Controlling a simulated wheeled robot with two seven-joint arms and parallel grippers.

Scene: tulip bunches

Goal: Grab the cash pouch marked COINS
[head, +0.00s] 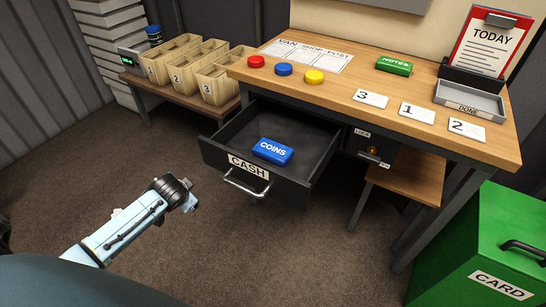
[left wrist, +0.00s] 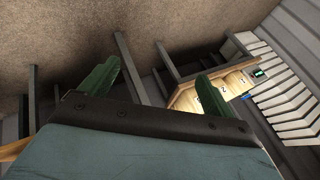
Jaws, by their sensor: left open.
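The blue pouch marked COINS (head: 272,151) lies flat in the open drawer labelled CASH (head: 233,147), under the wooden desk, with its label facing up. My left gripper is at the end of the pale blue arm in the lower left of the head view, in front of and left of the drawer, apart from the pouch. In the left wrist view my left gripper (left wrist: 158,75) shows two green fingers spread apart with nothing between them. The pouch is not visible in that view. My right gripper is in neither view.
The desk top (head: 330,90) overhangs the drawer's back. A green pouch marked NOTES (head: 394,66) lies on it. Numbered bins (head: 215,88) stand on a low bench at left. A green CARD box (head: 480,245) stands at lower right. The carpet before the drawer is clear.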

